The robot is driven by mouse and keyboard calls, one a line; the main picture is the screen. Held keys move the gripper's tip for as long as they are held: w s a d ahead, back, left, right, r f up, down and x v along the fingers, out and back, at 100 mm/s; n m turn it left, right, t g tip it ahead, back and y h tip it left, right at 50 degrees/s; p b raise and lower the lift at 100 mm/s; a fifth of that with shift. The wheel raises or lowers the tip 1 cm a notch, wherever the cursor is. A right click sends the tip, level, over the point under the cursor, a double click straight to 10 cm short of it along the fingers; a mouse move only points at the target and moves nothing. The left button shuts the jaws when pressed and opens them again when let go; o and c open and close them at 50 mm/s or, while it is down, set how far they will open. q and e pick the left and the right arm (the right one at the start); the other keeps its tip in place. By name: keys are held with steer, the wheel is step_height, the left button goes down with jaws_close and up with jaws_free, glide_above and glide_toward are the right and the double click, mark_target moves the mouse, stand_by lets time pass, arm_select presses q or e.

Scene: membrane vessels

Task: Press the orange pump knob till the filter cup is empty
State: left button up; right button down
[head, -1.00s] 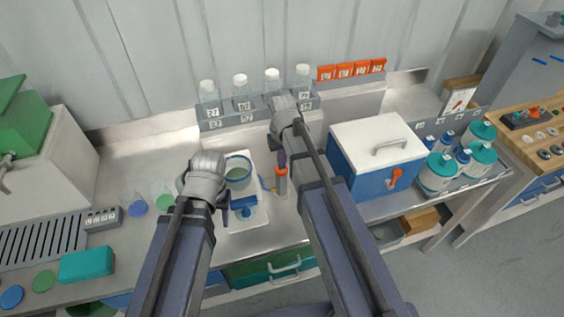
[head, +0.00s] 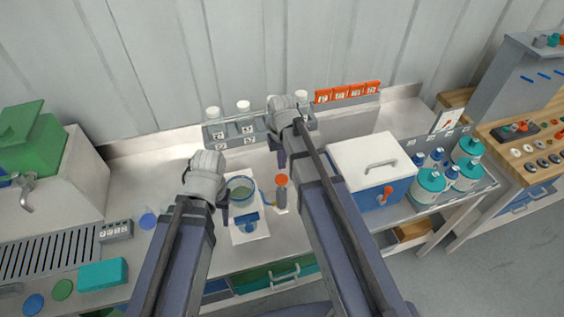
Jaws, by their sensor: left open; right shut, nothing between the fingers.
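The orange pump knob (head: 282,179) sits on top of a grey upright pump (head: 281,197), right of the filter cup. The filter cup (head: 240,189) has a blue rim and a grey-green inside; I cannot tell how much liquid is in it. It stands over a blue base (head: 246,221) on a white tray (head: 236,238). My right gripper (head: 281,160) is shut and empty, pointing down just above the knob, with a small gap showing. My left gripper (head: 223,212) is open beside the cup's left side; its fingers are partly hidden by my wrist.
A grey rack (head: 235,142) with several clear white-capped bottles stands behind. A blue and white cool box (head: 372,170) and several teal-capped bottles (head: 429,182) are at right. A teal block (head: 103,275) and a drain grille (head: 50,252) lie at left.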

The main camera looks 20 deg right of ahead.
arm_select(q)
steer(key=shift+r+p, duration=1.45)
steer(key=shift+r, duration=0.6)
arm_select(e)
steer(key=shift+r, duration=2.05)
step_height(320, 180, up, 5)
steer(key=p, duration=0.5)
glide_above(282, 179)
arm_select(q)
step_height(282, 179, up, 4)
steer(key=shift+r, duration=0.25)
arm_select(e)
steer(key=shift+f, duration=0.25)
arm_select(q)
steer(key=shift+f+b, duration=0.2)
steer(key=shift+b, duration=0.25)
arm_select(e)
steer(key=shift+w+f, duration=0.1)
steer(key=shift+f, duration=0.15)
step_height(282, 179, down, 14)
steer(key=b, duration=1.3)
steer(key=shift+r+b, duration=0.15)
steer(key=shift+b, duration=0.25)
arm_select(q)
step_height(282, 179, down, 14)
steer(key=shift+r, duration=0.15)
